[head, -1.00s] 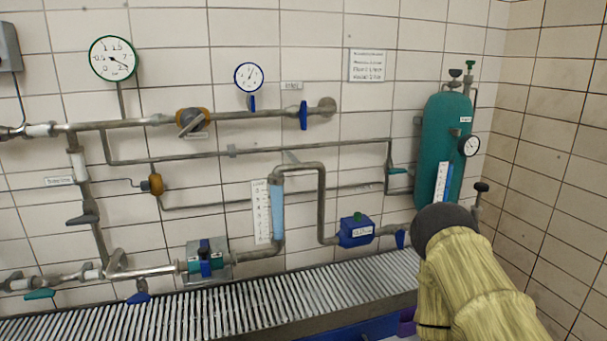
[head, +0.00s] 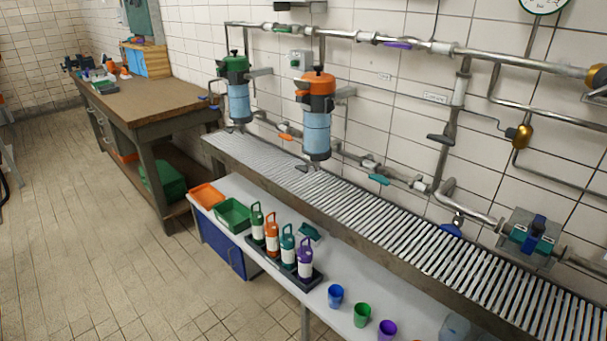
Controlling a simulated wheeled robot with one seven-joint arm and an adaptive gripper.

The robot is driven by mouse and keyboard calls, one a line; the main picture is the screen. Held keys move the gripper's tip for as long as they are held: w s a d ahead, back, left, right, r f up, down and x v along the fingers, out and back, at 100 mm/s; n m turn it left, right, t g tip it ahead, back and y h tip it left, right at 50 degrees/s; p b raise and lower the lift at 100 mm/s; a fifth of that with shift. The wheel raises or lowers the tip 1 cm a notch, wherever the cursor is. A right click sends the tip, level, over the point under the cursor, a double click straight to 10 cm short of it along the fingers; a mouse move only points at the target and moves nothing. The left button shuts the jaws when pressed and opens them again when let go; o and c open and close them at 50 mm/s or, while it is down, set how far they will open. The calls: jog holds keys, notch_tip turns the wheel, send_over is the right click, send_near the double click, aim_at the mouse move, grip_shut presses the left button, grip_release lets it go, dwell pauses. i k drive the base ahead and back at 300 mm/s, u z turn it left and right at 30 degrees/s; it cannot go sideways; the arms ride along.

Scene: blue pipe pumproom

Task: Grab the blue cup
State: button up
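A small blue cup (head: 335,296) stands upright on a light grey bench (head: 346,270), in the lower middle of the head view. It is the leftmost in a row of cups. A green cup (head: 362,314) and a purple cup (head: 387,330) stand to its right, nearer the bottom edge. My gripper is not in the head view, so I cannot see how it stands relative to the cup.
A dark tray (head: 262,262) of several bottles stands left of the blue cup. Green (head: 233,215) and orange (head: 206,195) bins sit further left. A slatted grate (head: 400,235) runs behind the bench under wall pipes. A wooden workbench (head: 150,97) stands back left. Floor (head: 110,260) is clear.

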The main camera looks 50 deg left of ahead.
aim_at(336, 292)
jog(key=u, duration=1.75)
jog(key=k, duration=0.55)
jog(key=u, duration=1)
jog(key=i, duration=0.95)
jog(key=z, duration=0.9)
jog(key=i, duration=0.45)
jog(key=z, duration=0.55)
